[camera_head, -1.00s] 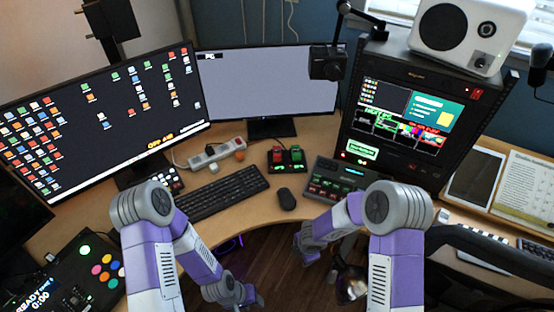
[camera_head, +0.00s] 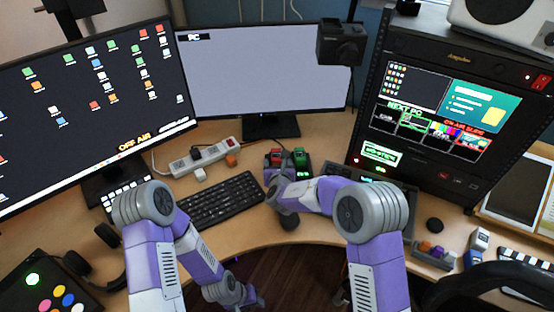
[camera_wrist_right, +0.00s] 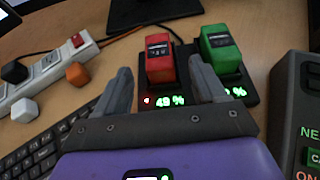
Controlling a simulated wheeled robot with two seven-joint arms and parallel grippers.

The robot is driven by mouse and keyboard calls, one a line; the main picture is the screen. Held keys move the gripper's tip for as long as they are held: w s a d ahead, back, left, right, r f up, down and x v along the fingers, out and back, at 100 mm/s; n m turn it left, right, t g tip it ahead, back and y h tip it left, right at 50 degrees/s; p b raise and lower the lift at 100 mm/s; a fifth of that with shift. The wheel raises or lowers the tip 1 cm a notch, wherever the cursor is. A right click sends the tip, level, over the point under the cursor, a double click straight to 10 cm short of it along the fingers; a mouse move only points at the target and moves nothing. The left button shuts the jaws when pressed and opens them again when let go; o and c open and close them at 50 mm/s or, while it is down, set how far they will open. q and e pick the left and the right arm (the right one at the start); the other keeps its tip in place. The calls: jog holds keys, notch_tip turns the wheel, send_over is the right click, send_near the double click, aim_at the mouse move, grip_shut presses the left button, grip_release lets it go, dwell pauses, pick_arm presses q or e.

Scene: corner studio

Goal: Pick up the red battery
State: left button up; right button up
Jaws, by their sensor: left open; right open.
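The red battery (camera_head: 275,157) stands in the left slot of a black charger (camera_wrist_right: 187,88) on the desk. In the right wrist view the red battery (camera_wrist_right: 160,60) shows its dark label, with a green percent readout below it. A green battery (camera_wrist_right: 221,47) stands in the right slot. My right gripper (camera_wrist_right: 162,72) is open and empty. Its fingers point at the red battery, one at each side in the picture; I see no clear contact. In the head view the right gripper (camera_head: 274,177) is just in front of the charger. My left gripper (camera_head: 256,302) is open, low beyond the desk's front edge.
A white power strip (camera_head: 199,158) with plugs lies left of the charger, and a black keyboard (camera_head: 218,200) lies front left. A mouse (camera_head: 288,221) is under my right forearm. A button panel (camera_wrist_right: 306,115) stands close on the right. A monitor (camera_head: 262,70) stands behind.

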aim_at(277, 155)
jog(key=shift+r+b+x, duration=0.2)
jog(key=shift+b+x, duration=0.35)
jog(key=shift+x, duration=2.75)
jog(key=shift+a, duration=0.1)
jog(key=c, duration=1.2)
